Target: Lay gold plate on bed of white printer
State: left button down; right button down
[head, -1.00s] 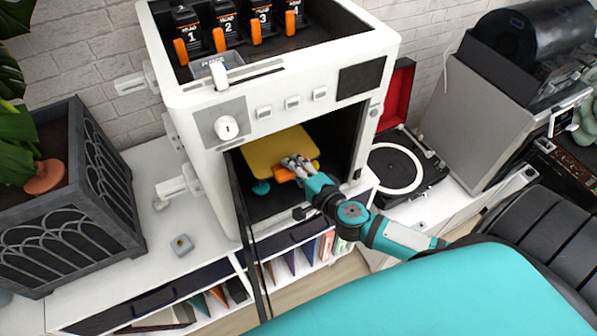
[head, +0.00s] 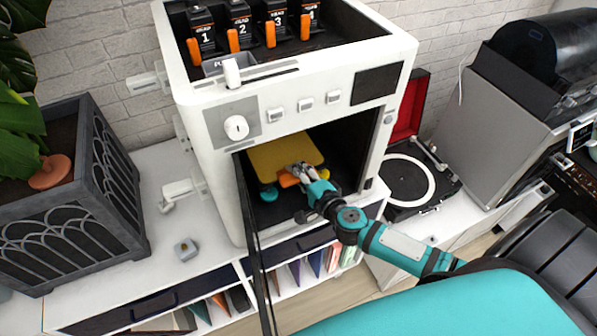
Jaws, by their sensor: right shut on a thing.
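The white printer (head: 222,190) stands on a white shelf unit, its front chamber open. The gold plate (head: 283,152) is inside the chamber, roughly level. My right gripper (head: 298,172) reaches in from the front right and is shut at the plate's near edge, where an orange part (head: 288,180) shows. The fingertips partly cover that edge. A teal knob (head: 269,193) and a yellow one show below the plate. Whether the plate touches the bed beneath it I cannot tell. My left gripper is not in view.
The dark printer door (head: 257,245) hangs open at the chamber's left side. A record player (head: 405,180) stands close on the right. A planter (head: 75,190) and a small grey block (head: 186,249) are on the left.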

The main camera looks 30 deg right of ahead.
dwell(0.4)
jog(key=c, duration=1.2)
grip_release()
jog(key=shift+o, duration=0.2)
jog(key=o, duration=1.2)
jog(key=shift+c, duration=0.2)
jog(key=shift+f, duration=0.25)
jog(key=shift+f+b, duration=0.3)
jog(key=shift+f, duration=0.05)
jog(key=shift+s, duration=0.3)
